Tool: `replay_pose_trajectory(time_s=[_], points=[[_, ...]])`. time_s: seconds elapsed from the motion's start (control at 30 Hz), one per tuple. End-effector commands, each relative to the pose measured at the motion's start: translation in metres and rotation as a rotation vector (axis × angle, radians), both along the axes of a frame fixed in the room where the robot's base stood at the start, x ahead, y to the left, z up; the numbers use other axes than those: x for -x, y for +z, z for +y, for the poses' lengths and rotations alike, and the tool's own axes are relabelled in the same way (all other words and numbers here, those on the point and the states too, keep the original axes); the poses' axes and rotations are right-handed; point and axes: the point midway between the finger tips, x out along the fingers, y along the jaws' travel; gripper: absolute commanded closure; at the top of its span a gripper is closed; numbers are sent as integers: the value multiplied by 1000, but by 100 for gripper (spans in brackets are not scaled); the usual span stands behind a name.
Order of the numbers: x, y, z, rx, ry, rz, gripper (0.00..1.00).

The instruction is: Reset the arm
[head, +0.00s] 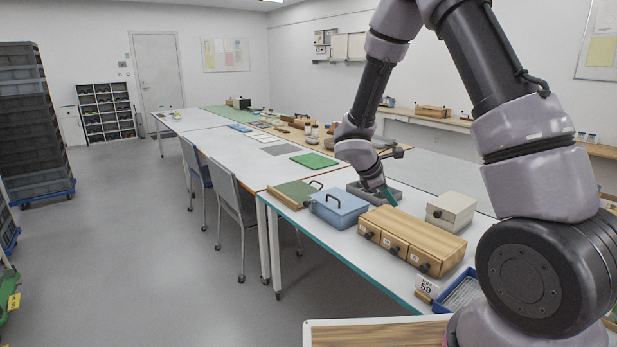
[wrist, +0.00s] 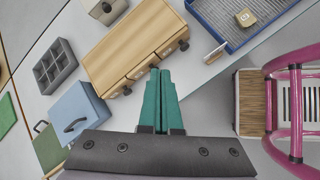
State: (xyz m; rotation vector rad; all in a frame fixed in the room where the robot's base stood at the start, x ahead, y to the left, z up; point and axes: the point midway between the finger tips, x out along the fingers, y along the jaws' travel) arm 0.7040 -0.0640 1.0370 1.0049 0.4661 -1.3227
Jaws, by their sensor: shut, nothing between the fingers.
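My gripper (head: 389,196) hangs from my arm over the table, behind the blue box and the wooden drawer unit in the head view. In the wrist view the gripper (wrist: 160,78) shows two green fingers pressed together with nothing between them. The wooden drawer unit (wrist: 125,45) lies just beyond the fingertips in that view, and its drawers have dark knobs. Whether the fingers touch it is not clear, but they appear above it.
A blue lidded box (head: 340,207), a grey compartment tray (head: 397,193), a pale box (head: 451,210) and a blue tray (head: 462,292) crowd the near table. A number 59 card (head: 426,287) stands by the drawers. A pink-framed object (wrist: 296,95) is at the wrist view's right. The left floor is open.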

Motion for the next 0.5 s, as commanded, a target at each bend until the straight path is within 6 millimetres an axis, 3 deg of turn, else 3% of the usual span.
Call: replay_pose_trajectory(time_s=[0.03, 0.2, 0.5], points=[[7, 26, -8, -48, -89, -51, 100], [44, 94, -26, -225, -393, -196, 100], [121, 187, -33, -594, -885, -425, 100]])
